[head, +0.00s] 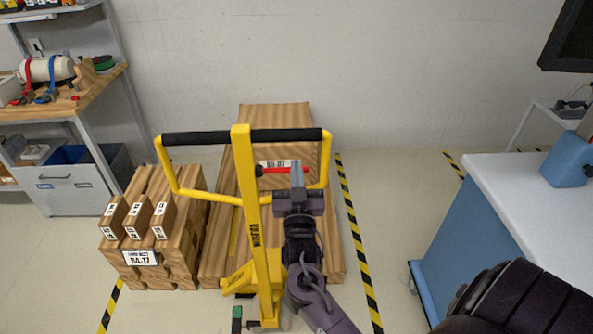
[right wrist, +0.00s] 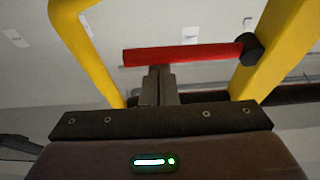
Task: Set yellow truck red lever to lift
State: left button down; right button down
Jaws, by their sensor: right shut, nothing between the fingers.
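The yellow pallet truck (head: 246,225) stands in the middle of the head view, its handle topped by a black grip bar (head: 290,135). The red lever (head: 288,170) sticks out to the right from a black pivot on the truck's upright post, roughly level. My right gripper (head: 297,166) is at the lever. In the right wrist view the lever (right wrist: 185,54) crosses just beyond the fingertips (right wrist: 158,70). The fingers are together with nothing between them; whether they touch the lever I cannot tell. My left gripper is not in view.
Wooden loads (head: 160,240) stand behind and left of the truck. A blue cart with a white top (head: 510,190) is on the right, and a shelf with tools (head: 90,85) on the left. Striped floor tape (head: 357,240) borders the bay.

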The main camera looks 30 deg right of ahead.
notch_tip(320, 180, down, 4)
jog(key=m+b, duration=0.2)
jog(key=b, duration=0.2)
jog(key=shift+a+r+h, duration=0.1)
jog(key=shift+r+h, duration=0.05)
jog(key=shift+h, duration=0.15)
